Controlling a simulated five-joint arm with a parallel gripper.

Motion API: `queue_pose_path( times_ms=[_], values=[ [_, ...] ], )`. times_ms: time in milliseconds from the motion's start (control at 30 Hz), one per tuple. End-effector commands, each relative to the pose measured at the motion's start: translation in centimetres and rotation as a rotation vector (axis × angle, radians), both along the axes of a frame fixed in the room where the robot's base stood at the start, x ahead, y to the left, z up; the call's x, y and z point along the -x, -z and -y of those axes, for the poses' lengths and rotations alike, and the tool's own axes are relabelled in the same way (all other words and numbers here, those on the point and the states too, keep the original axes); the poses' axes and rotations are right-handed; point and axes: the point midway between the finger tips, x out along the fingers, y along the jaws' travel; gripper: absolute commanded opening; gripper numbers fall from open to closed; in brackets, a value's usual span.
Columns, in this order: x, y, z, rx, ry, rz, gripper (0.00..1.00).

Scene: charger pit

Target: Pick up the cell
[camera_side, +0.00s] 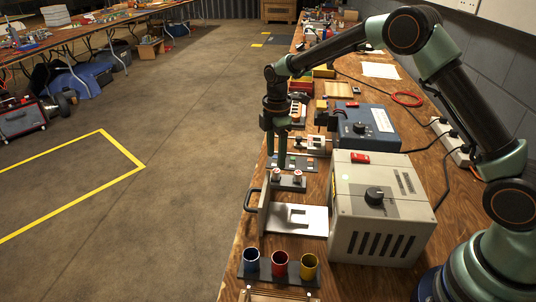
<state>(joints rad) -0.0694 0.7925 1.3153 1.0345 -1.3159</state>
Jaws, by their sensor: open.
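Two small cylinders with pale, pinkish tops, which look like cells, stand upright in a dark holder (290,187) on the bench. One is the left cell (277,175) and the other is the right cell (298,175). My gripper (277,160) points straight down, with its two dark green fingers apart and nothing seen between them. Its tips appear just above or behind the left cell; I cannot tell the exact depth or whether they touch anything. A beige charger box (382,205) with a black knob and red switch stands to the right. Its white tray (310,220) sticks out to the left.
Blue (251,261), red (280,264) and yellow (309,267) cups stand in a rack at the front. A blue box (368,127) stands behind the charger. A dark slotted plate (309,164) lies behind the holder. The bench's left edge is close.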

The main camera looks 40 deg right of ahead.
Motion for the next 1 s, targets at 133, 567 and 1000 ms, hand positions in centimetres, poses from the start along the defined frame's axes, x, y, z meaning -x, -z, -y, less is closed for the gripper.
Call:
queue_pose_path(
  times_ms=[133, 567, 1000],
  values=[
    [0.0, 0.9, 0.1, 0.0, 0.001, -0.001, 0.63],
    [-0.1, 5.5, 0.4, 0.0, 0.001, 0.0, 0.63],
    [-0.1, 5.5, 0.3, 0.0, 0.001, 0.001, 0.0]
  ],
)
